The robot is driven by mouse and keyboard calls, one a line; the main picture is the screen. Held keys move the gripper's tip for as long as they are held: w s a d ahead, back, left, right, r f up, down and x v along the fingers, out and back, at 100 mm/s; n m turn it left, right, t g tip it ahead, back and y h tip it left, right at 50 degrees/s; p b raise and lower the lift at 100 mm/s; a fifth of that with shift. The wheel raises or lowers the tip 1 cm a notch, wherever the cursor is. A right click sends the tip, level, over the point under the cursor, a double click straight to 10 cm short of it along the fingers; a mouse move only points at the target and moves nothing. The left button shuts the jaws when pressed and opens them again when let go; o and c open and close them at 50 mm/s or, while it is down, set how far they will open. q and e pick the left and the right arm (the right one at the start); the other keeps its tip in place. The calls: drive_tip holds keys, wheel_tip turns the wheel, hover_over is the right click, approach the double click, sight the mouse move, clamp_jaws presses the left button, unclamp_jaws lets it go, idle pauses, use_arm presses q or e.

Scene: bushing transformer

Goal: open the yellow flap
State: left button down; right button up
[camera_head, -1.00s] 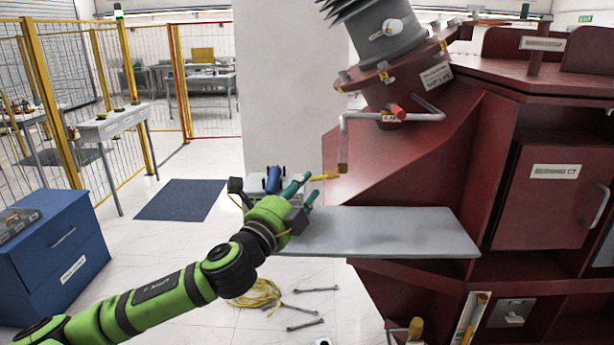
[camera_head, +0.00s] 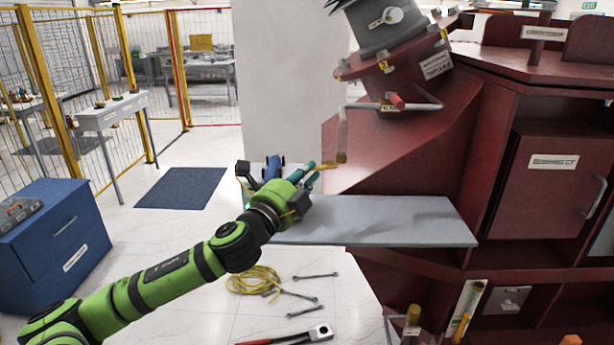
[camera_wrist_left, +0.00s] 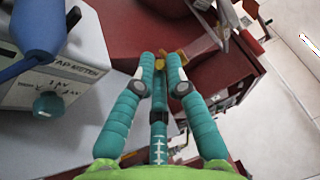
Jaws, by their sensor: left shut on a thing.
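The yellow flap (camera_head: 323,167) is a small yellow piece beside the lower end of a thin bent pipe (camera_head: 342,130) on the dark red transformer. My left gripper (camera_head: 312,174) reaches it from the left, above a grey shelf. Its teal fingers are shut on the flap, as far as the small view lets me tell. In the left wrist view, the yellow flap (camera_wrist_left: 172,59) shows at the tips of the fingers (camera_wrist_left: 163,62), partly hidden by them. My right gripper is not in view.
The grey shelf (camera_head: 400,222) juts out under the gripper. A white lettered box (camera_wrist_left: 62,84) with a blue part (camera_wrist_left: 37,28) stands close beside the fingers.

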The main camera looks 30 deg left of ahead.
use_arm(q)
drive_tip(key=shift+w+a+r+m+h+b, duration=0.1)
drive_tip(key=shift+a+m+h+b, duration=0.35)
drive_tip(key=shift+h, duration=0.35)
drive_tip(key=shift+w+a+r+m+h+b, duration=0.1)
drive_tip(key=shift+a+r+m+h+b, duration=0.15)
drive_tip(key=shift+m+h, duration=0.45)
drive_tip(key=shift+w+a+m+h+b, duration=0.1)
drive_tip(key=shift+a+m+h+b, duration=0.25)
drive_tip(key=shift+h, duration=0.55)
drive_tip(key=c, duration=1.4)
unclamp_jaws()
drive_tip(key=shift+o, duration=0.2)
drive_tip(key=v, duration=1.2)
drive_tip(key=shift+r, duration=0.1)
